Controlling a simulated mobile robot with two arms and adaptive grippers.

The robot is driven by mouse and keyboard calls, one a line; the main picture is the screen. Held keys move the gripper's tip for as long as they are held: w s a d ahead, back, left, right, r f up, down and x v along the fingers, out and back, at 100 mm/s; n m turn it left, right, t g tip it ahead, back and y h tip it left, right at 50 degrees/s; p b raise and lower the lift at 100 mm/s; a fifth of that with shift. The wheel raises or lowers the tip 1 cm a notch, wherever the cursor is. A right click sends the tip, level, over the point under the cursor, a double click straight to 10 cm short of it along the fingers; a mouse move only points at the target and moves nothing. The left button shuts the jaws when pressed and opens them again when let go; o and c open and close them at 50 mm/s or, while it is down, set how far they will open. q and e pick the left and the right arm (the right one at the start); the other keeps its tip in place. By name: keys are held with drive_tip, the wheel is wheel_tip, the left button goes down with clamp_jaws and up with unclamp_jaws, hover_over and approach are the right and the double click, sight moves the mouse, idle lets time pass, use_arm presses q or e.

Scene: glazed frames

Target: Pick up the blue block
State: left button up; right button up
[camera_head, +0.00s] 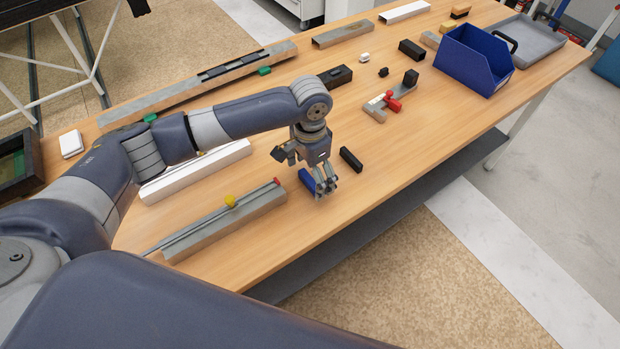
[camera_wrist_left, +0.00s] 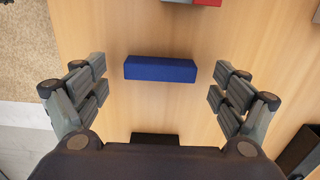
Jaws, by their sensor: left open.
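The blue block (camera_head: 307,179) lies on the wooden table, partly hidden by my gripper in the head view. In the left wrist view the whole blue block (camera_wrist_left: 160,69) shows, lying crosswise between the two fingers and apart from both. My left gripper (camera_head: 325,192) is above the table at the block, pointing down. In the left wrist view my left gripper (camera_wrist_left: 160,95) is wide open, with nothing between its pads touching them. My right gripper is not in view.
A black block (camera_head: 351,158) lies close to the right of my left gripper. A grey rail (camera_head: 225,222) with a yellow knob lies to the left. A red-handled clamp (camera_head: 392,104), a blue bin (camera_head: 470,62) and a grey tray (camera_head: 528,42) stand farther back. The table's front edge is near.

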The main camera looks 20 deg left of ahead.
use_arm(q)
drive_tip(key=shift+f, duration=0.7)
drive_tip(key=shift+c, duration=1.1)
drive_tip(key=c, duration=0.9)
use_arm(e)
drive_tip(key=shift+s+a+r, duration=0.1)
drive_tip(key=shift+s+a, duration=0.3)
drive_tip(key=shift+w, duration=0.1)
